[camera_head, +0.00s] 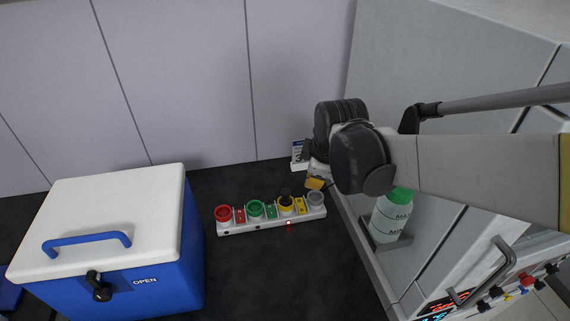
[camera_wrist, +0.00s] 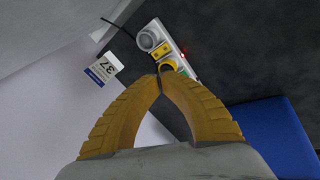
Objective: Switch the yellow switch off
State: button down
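A white strip (camera_head: 248,228) lies on the dark worktop, with round red, green, yellow and grey parts and small coloured rocker switches between them. The small yellow switch (camera_head: 299,206) sits between the round yellow socket (camera_head: 286,207) and the grey one; it also shows in the wrist view (camera_wrist: 161,50). Something black stands in the yellow socket in the head view. A red light glows on the strip's front edge near yellow. My gripper (camera_head: 315,184) is above the strip's right end. In the wrist view its orange fingertips (camera_wrist: 158,77) meet, with nothing visibly between them, and partly cover the strip.
A blue cooler box (camera_head: 180,260) with a white lid stands left of the strip. A grey machine (camera_head: 420,70) and a green-capped bottle (camera_head: 390,216) are at the right. A white card marked 37 (camera_wrist: 104,68) is near the wall. Worktop before the strip is clear.

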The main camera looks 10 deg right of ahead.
aim_at(299, 200)
jog(key=w+f+n, duration=0.4)
jog(key=w+n, duration=0.1)
jog(key=w, duration=0.1)
jog(key=shift+f+g+p, duration=0.35)
jog(key=shift+g+p, duration=0.05)
jog(key=b+x, duration=0.5)
jog(key=x, duration=0.9)
jog(key=shift+s, duration=0.1)
